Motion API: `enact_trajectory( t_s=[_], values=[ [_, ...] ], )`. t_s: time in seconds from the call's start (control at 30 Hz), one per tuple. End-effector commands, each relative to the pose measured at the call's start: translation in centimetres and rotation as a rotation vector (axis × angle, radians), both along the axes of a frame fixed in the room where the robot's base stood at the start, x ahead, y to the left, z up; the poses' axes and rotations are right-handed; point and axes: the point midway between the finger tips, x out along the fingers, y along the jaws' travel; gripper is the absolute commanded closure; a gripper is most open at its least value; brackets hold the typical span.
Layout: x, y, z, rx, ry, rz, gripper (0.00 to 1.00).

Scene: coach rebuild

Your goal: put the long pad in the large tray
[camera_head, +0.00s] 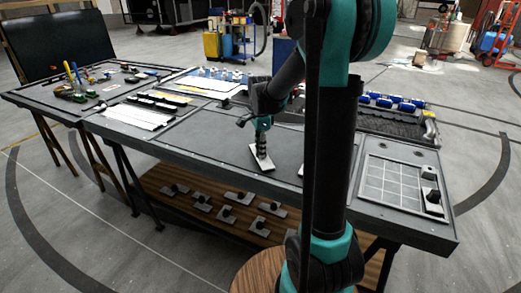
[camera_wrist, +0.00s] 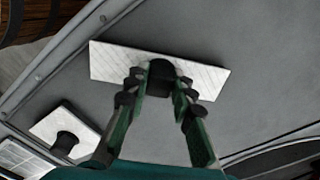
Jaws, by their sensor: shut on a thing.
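My gripper (camera_head: 262,126) is shut on the black knob of the long pad (camera_head: 261,158), a flat pale rectangular plate. In the wrist view my gripper (camera_wrist: 160,85) has its two fingers on either side of the knob, with the long pad (camera_wrist: 112,62) reaching out to both sides. The pad is over the grey bench top; I cannot tell whether it touches it. I cannot tell for certain that this is the large tray.
A smaller pad with a black knob (camera_head: 433,202) stands at the gridded area's right edge. Several knobbed pads lie on the wooden shelf (camera_head: 188,213) below. A black tray with blue items (camera_head: 395,122) is at the back right. The bench (camera_head: 205,140) left of my gripper is clear.

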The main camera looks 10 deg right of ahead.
Motion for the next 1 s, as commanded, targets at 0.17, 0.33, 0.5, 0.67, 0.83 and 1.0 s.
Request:
enact_trajectory(
  t_s=[0.17, 0.33, 0.5, 0.67, 0.83, 1.0],
  values=[
    [0.0, 0.0, -0.2, 0.0, 0.0, 0.0, 0.68],
    [0.0, 0.0, -0.2, 0.0, 0.0, 0.0, 0.56],
    [0.0, 0.0, -0.2, 0.0, 0.0, 0.0, 0.56],
    [0.0, 0.0, 0.4, 0.0, 0.0, 0.0, 0.56],
    [0.0, 0.0, 2.9, 0.0, 0.0, 0.0, 0.56],
    [-0.1, 0.0, 6.4, 0.0, 0.0, 0.0, 0.56]
  ],
)
